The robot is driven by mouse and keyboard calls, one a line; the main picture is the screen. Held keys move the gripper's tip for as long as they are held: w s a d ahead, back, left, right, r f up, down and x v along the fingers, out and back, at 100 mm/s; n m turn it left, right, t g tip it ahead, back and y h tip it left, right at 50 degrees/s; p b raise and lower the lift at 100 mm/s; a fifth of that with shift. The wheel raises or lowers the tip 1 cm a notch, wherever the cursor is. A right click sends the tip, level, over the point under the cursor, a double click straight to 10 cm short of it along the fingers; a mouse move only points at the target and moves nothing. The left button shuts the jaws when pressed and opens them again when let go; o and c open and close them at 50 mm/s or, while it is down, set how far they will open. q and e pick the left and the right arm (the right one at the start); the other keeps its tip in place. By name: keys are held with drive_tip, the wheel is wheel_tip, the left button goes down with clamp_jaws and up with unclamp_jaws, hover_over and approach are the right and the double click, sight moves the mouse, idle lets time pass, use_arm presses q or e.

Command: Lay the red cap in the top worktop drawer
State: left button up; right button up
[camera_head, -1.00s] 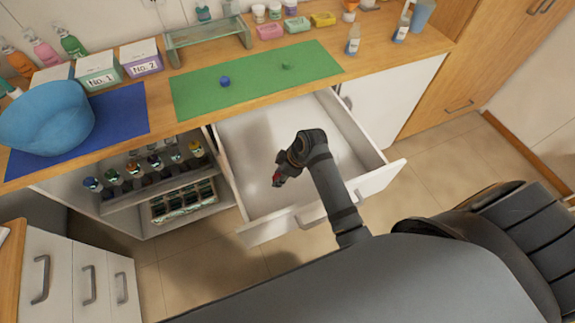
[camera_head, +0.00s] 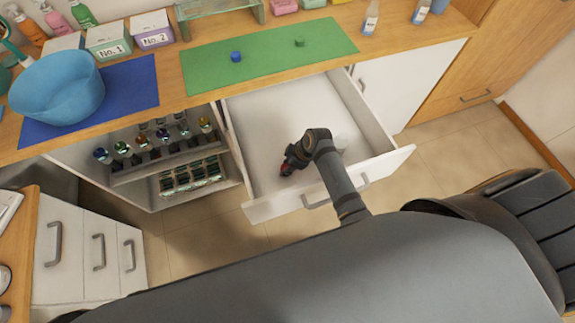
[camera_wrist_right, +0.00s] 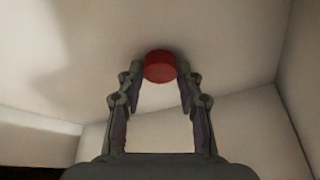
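The top worktop drawer (camera_head: 275,108) is pulled open below the green mat, white and empty inside apart from my gripper and the cap. My right gripper (camera_head: 288,167) reaches down inside it, near the drawer front. The red cap (camera_head: 286,171) shows small at its fingertips. In the right wrist view, the red cap (camera_wrist_right: 160,66) sits between the two fingertips of my right gripper (camera_wrist_right: 160,72), which appear to touch its sides. The pale drawer floor (camera_wrist_right: 100,50) lies beyond it; I cannot tell whether the cap touches it. My left gripper is not in view.
The green mat (camera_head: 270,65) on the worktop carries a blue cap (camera_head: 236,57) and a green cap (camera_head: 299,42). A blue bowl (camera_head: 57,90) stands on a blue mat (camera_head: 130,95). An open shelf with several bottles (camera_head: 180,160) is left of the drawer.

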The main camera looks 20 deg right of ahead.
drive_tip(key=o, duration=0.3)
drive_tip(key=shift+o, duration=0.2)
drive_tip(key=v, duration=1.2)
drive_tip(key=shift+p, duration=0.3)
drive_tip(key=shift+s+r, duration=0.1)
